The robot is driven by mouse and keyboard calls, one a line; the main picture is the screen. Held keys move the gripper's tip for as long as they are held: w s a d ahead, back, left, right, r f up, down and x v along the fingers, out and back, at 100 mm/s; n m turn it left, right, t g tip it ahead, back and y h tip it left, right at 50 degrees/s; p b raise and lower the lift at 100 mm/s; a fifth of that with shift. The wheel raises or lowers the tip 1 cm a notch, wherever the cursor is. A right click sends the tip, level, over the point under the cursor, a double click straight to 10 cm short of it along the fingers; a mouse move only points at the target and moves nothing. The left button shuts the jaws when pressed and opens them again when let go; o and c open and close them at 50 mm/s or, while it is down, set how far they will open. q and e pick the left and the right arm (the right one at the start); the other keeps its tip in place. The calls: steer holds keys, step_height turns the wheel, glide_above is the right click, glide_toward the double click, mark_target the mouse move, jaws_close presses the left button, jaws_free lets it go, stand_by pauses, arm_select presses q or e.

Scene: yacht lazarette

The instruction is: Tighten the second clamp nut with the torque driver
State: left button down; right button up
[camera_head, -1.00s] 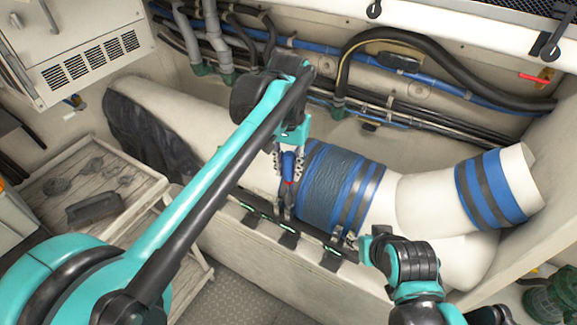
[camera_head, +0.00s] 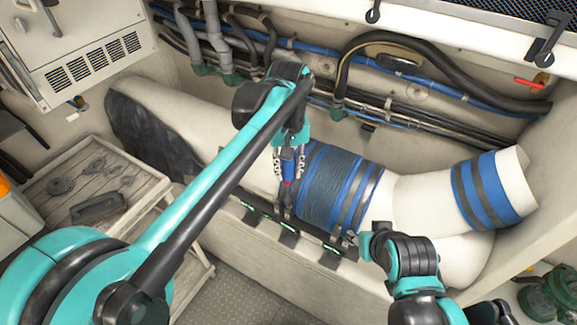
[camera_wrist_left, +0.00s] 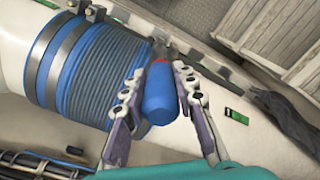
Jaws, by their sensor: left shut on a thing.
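A white exhaust pipe (camera_head: 415,203) wears a ribbed blue hose sleeve (camera_head: 330,185) with dark clamp bands; the sleeve also shows in the left wrist view (camera_wrist_left: 90,75). My left gripper (camera_head: 288,172) is shut on the blue torque driver (camera_wrist_left: 158,92), which has a red collar. The driver points down beside the sleeve's left end, its tip near the sleeve's lower edge. In the left wrist view its tip reaches toward dark clamp hardware; I cannot tell whether it touches a nut. My right gripper (camera_head: 368,243) is beside the sleeve's lower right end, its fingers unclear.
A dark rail with green-marked brackets (camera_head: 288,238) runs below the sleeve. Hoses and blue pipes (camera_head: 440,88) line the back wall. A wooden crate (camera_head: 150,190) with dark parts stands at the left. A second blue-banded joint (camera_head: 487,190) is at the right.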

arm_select(q)
steer(key=shift+n, duration=1)
steer(key=n+p, duration=0.1)
steer(key=n, duration=0.2)
steer(key=shift+r, duration=0.1)
steer(key=shift+n, duration=0.5)
steer(key=n+p, duration=0.1)
steer(key=n, duration=0.1)
steer(key=shift+n, duration=1)
